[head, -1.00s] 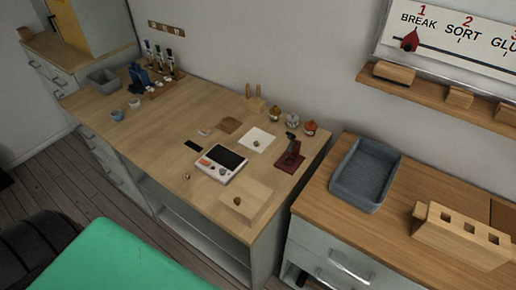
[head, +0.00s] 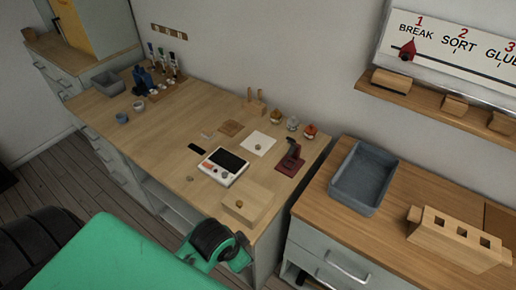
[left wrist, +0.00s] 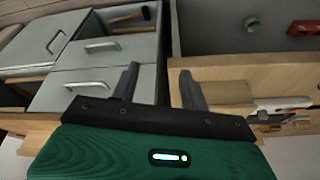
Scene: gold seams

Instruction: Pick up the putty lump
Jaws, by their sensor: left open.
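Three small rounded lumps show in the head view, and I cannot tell for certain which is the putty. One brownish lump (head: 239,204) sits on the pale wooden block, another lump (head: 258,147) lies on the white sheet, and a small greyish one (head: 189,178) lies on the bare tabletop. My left gripper (left wrist: 158,85) is open and empty in the left wrist view, with both dark fingers apart. In the head view my green arm reaches in at the bottom, in front of the workbench, and its fingers cannot be made out. My right gripper is out of view.
The workbench (head: 165,140) holds a white device with a dark screen (head: 224,166), a dark red stand (head: 290,160) and several small jars. The wooden block (head: 248,203) stands near the front edge. A grey tray (head: 365,176) is on the right counter. Drawers (left wrist: 105,85) show in the left wrist view.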

